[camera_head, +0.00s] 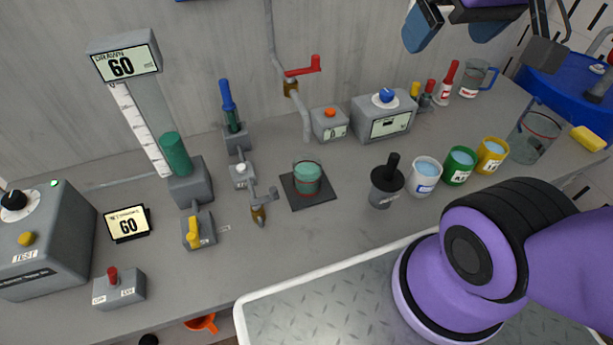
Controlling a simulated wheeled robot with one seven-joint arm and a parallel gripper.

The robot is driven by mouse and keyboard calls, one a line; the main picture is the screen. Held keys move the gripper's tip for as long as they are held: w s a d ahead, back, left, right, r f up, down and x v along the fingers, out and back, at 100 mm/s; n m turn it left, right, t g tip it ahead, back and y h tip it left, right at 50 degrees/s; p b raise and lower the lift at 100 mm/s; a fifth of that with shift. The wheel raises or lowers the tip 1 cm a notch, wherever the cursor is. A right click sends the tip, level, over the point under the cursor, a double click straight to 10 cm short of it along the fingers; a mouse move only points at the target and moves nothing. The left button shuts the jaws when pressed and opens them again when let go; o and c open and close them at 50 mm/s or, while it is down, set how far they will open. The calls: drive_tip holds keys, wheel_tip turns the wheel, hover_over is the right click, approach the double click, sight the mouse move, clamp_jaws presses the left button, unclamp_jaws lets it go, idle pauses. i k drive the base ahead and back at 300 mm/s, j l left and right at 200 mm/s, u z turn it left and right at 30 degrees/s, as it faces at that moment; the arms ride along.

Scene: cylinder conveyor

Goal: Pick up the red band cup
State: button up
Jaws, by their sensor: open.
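A clear cup (307,178) with green contents and a thin red line around its lower part stands upright on a dark square pad (314,201) on the grey bench. A larger clear vessel (532,140) with a reddish ring near its top stands at the right. I cannot tell for sure which is the red band cup. My gripper (458,30) is at the top edge, partly cut off. Its two blue fingers are spread, with nothing between them. It appears above the bench, up and right of the cup on the pad and apart from both vessels.
White, green and yellow cups (491,155) and a dark lidded pot (386,186) stand right of the pad. A tap with a red handle (303,69) rises behind it. A small valve (259,207) is at its left. Bare bench (330,238) lies in front.

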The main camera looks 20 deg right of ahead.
sight(306, 167)
drive_tip(key=k+l+z, duration=0.25)
drive_tip(key=l+z, duration=0.25)
drive_tip(key=k+l+z, duration=0.25)
drive_tip(key=l, duration=0.15)
drive_tip(key=l+z, duration=0.25)
drive_tip(key=u, duration=1.6)
drive_tip(key=i+l, duration=0.1)
drive_tip(key=i, duration=0.25)
